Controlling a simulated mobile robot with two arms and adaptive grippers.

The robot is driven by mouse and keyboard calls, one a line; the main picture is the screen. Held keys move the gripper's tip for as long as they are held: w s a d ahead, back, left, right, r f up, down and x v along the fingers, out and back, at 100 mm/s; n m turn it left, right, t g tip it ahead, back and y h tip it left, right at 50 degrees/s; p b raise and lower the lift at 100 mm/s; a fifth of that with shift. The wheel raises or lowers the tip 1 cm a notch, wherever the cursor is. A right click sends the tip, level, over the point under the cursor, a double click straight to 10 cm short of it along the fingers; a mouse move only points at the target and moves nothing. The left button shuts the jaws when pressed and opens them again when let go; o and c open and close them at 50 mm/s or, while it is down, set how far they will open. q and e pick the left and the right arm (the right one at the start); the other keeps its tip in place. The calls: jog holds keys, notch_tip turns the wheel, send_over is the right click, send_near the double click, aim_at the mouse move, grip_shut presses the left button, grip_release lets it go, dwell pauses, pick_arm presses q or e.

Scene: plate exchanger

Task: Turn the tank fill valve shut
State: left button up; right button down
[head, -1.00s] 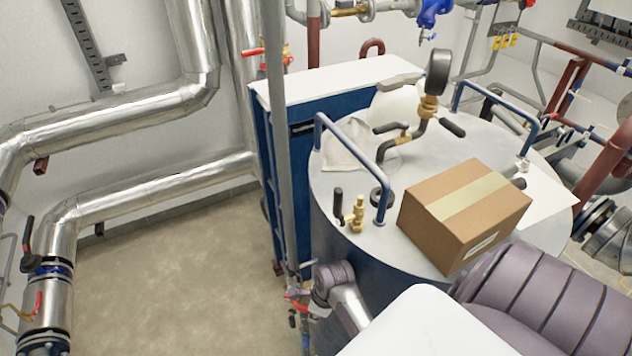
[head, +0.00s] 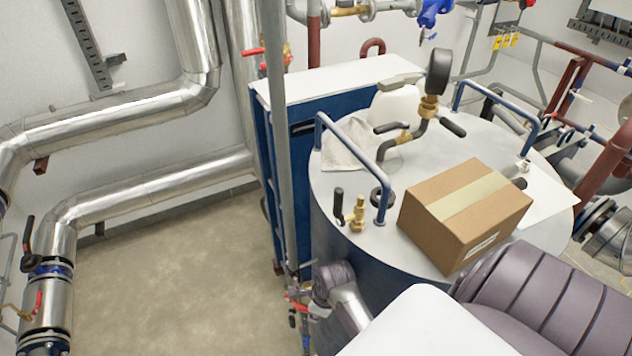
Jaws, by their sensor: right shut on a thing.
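The tank (head: 345,235) is a dark blue cylinder with a pale grey top, right of the middle. Low on its left side, by the vertical grey pipe, is a small valve with a red handle (head: 297,294), which I take for the tank fill valve. My right arm comes in from the bottom right, and its wrist hangs beside the tank wall. My right gripper (head: 308,302) is at the red handle, shut on it; the fingers are small and partly hidden by the wrist, so the exact grip is unclear. My left gripper is not in view.
A cardboard box (head: 465,215) stands on the tank top, near blue rails and a brass-fitted gauge (head: 437,75). A blue plate exchanger (head: 300,155) stands behind the vertical grey pipe (head: 276,120). Silver pipes line the left wall. The floor (head: 165,270) at left is clear.

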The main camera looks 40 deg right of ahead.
jog(key=shift+s+a+f, duration=0.3)
jog(key=shift+f, duration=0.05)
jog(key=c, duration=1.3)
grip_release()
jog(key=shift+w, duration=0.1)
jog(key=shift+o, duration=1)
jog(key=shift+w, duration=0.15)
jog(key=shift+w+d, duration=0.1)
jog(key=shift+r, duration=0.15)
jog(key=shift+d+r, duration=0.1)
jog(key=shift+r, duration=0.05)
jog(key=v, duration=1.1)
jog(key=shift+r, duration=0.25)
